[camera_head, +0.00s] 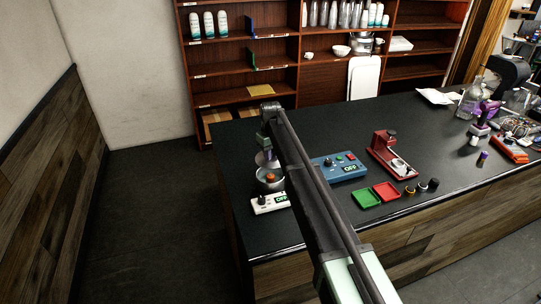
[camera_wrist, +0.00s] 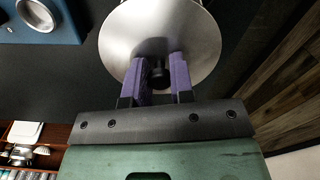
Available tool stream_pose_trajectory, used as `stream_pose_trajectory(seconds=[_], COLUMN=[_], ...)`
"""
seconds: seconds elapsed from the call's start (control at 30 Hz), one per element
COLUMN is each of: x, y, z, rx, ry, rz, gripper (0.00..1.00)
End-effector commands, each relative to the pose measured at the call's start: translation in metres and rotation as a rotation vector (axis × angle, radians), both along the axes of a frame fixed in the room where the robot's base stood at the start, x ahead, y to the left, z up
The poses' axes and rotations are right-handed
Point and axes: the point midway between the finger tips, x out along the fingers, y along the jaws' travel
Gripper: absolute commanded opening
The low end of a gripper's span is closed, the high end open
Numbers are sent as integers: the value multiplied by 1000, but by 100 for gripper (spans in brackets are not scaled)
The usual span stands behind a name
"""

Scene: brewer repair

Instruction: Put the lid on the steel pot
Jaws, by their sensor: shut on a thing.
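My gripper (camera_wrist: 158,72) is shut on the dark knob of the round steel lid (camera_wrist: 155,25) in the wrist view, one purple finger on each side. In the head view the lid (camera_head: 262,158) hangs below my gripper (camera_head: 266,147), partly hidden by my arm. The steel pot (camera_head: 262,184) stands just below the lid, on a white unit (camera_head: 268,204) with a green OFF display. An orange-brown thing shows in its opening. The lid and pot appear apart. The wrist view does not show the pot; the lid hides what is beneath it.
A blue unit (camera_head: 338,169) with an OFF display stands right of my arm. The counter's left edge is close to the pot. Shelves stand behind.

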Motion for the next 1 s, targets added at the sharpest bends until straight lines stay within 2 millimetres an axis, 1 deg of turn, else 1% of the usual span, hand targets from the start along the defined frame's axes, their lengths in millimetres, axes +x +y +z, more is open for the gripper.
stream_pose_trajectory(seconds=[0.17,0.27,0.5,0.6,0.73,1.0], x=[0,0,0,0,0,0], y=[0,0,0,0,0,0], z=[-9,-20,-52,-61,-65,-64], rx=[0,0,0,0,0,0], ry=[0,0,0,0,0,0], rz=[-2,-2,-3,-3,-3,-4], gripper=[0,0,0,0,0,0])
